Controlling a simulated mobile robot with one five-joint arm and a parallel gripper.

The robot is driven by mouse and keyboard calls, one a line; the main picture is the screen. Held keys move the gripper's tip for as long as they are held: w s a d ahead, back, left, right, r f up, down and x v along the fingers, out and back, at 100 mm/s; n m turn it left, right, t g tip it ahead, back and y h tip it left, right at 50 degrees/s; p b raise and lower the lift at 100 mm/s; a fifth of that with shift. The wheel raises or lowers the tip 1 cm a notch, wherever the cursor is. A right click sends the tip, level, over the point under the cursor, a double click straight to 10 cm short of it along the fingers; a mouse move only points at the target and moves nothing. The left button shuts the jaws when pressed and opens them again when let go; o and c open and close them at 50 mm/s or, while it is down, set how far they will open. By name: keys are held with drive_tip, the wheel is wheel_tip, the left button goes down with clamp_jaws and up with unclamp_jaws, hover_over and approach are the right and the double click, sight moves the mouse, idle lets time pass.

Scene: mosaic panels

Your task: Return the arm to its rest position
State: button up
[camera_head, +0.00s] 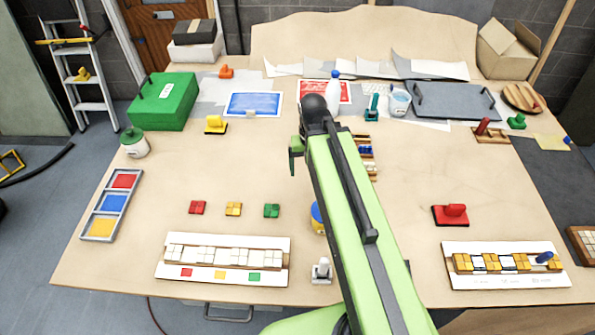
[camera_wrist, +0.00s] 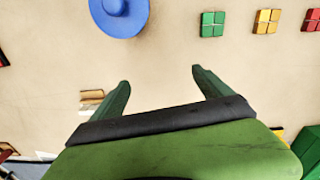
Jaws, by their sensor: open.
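My green arm reaches up over the middle of the table (camera_head: 405,165) in the head view. My gripper (camera_head: 297,153) is at its far end, above the bare wood. In the wrist view my gripper (camera_wrist: 160,79) has its two fingers wide apart with nothing between them. The gripper's height above the table is hard to tell.
Red (camera_head: 197,208), yellow (camera_head: 233,209) and green (camera_head: 271,211) tiles lie left of my arm. A blue round item (camera_wrist: 120,14) shows in the wrist view. A white panel (camera_head: 170,270) and a bottle (camera_head: 333,92) stand nearby. My arm hides part of the tabletop.

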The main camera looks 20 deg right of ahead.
drive_tip(key=a+n, duration=0.1)
drive_tip(key=a, duration=0.1)
drive_tip(key=a+n, duration=0.1)
drive_tip(key=a, duration=0.2)
drive_tip(key=shift+s, duration=0.15)
wheel_tip(320, 180, down, 7)
drive_tip(key=b, duration=0.7)
drive_tip(key=shift+r+p, duration=0.35)
